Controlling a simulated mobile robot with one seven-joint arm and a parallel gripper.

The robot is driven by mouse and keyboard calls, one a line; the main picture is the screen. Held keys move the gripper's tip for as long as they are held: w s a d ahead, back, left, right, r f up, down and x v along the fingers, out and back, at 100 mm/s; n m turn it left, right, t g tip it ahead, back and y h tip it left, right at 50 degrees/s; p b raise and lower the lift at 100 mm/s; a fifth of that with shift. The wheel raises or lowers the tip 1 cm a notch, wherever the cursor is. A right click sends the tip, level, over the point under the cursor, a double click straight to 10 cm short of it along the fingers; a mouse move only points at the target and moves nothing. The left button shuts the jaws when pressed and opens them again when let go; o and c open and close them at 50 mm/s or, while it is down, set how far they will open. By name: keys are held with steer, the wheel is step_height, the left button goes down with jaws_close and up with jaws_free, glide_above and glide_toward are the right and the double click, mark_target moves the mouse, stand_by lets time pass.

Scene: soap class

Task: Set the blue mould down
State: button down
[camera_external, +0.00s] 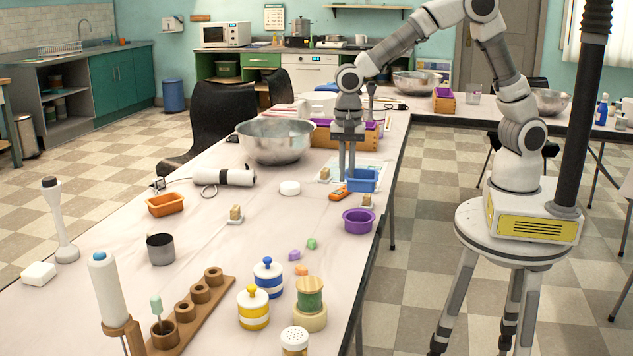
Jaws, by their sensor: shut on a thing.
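The blue mould (363,181) is a small open rectangular tub near the right edge of the long table. My gripper (346,174) points straight down at the mould's left side, its fingers shut on the mould's wall there. The mould looks level. It is at or just above the table top; I cannot tell whether its base touches. An orange device (340,193) lies right by the mould's near left side, and a printed sheet (337,171) lies behind and to the left.
A purple round mould (358,221) stands nearer on the table (215,292). An orange mould (166,205) is at the left. A large metal bowl (277,141) and a wooden crate (343,136) stand behind. The middle of the table has free room.

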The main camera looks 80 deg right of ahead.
steer(key=w+a+n+p, duration=0.2)
steer(key=w+a+n, duration=0.45)
steer(key=n, duration=1.05)
steer(key=w+a+n+p, duration=0.2)
steer(key=w+a+n, duration=0.4)
steer(key=n, duration=1.1)
steer(key=shift+n, duration=0.3)
steer(key=a+f, duration=0.2)
steer(key=a, duration=0.1)
steer(key=a+f, duration=0.2)
steer(key=a, duration=0.1)
steer(key=a+f, duration=0.2)
steer(key=a, duration=0.2)
steer(key=shift+w+f, duration=0.2)
steer(key=shift+f, duration=0.2)
steer(key=shift+a+f+b, duration=0.1)
steer(key=shift+f+b, duration=0.45)
steer(key=shift+f, duration=1.45)
steer(key=shift+f, duration=0.1)
